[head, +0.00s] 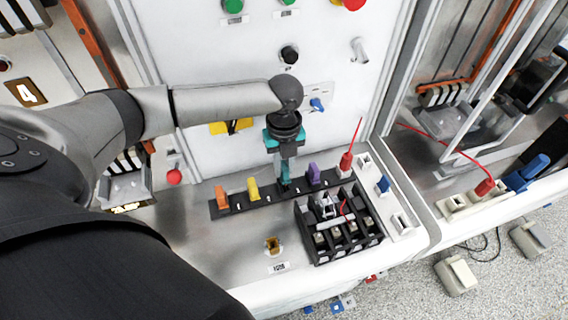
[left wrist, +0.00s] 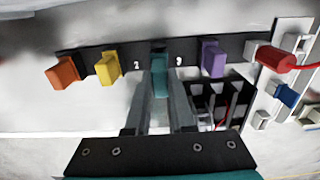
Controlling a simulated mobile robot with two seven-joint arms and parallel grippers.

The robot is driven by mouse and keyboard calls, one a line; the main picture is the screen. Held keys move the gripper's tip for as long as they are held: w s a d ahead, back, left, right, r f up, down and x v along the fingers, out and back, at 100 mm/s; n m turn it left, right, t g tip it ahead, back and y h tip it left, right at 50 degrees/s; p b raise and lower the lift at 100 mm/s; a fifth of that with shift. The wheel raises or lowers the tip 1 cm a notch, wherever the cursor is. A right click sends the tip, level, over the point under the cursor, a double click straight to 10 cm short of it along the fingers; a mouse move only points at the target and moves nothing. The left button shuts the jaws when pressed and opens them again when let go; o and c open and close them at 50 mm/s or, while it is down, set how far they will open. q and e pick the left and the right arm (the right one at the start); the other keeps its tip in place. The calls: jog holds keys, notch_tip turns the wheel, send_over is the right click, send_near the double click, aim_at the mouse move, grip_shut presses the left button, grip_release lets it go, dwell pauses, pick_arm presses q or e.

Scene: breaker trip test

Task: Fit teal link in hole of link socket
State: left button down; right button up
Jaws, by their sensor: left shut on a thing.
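The teal link (head: 285,183) stands in the black rack (head: 240,206), between the yellow and purple links. My left gripper (head: 285,170) reaches down over it from above and is shut on it. In the left wrist view the teal link (left wrist: 161,76) is between my two fingers, its top at the rack strip (left wrist: 128,64). I cannot tell whether its foot is still seated in the rack. A small brass-coloured socket with a dark opening (head: 273,244) sits on the bench in front of the rack, above a small label; it may be the link socket. My right gripper is not in view.
An orange link (head: 222,197), a yellow link (head: 252,189) and a purple link (head: 313,174) stand in the rack. A black terminal block (head: 338,228) is close on the right, with a red plug (head: 346,161) behind it. The bench left of the socket is clear.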

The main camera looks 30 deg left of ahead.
aim_at(284, 174)
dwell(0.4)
pick_arm(q)
jog(key=shift+p, duration=0.45)
jog(key=shift+p, duration=0.7)
dwell(0.8)
jog(key=shift+f+b, duration=1)
jog(key=shift+f, duration=0.8)
jog(key=c, duration=0.7)
grip_release()
notch_tip(284, 174, up, 15)
jog(key=shift+r, duration=0.1)
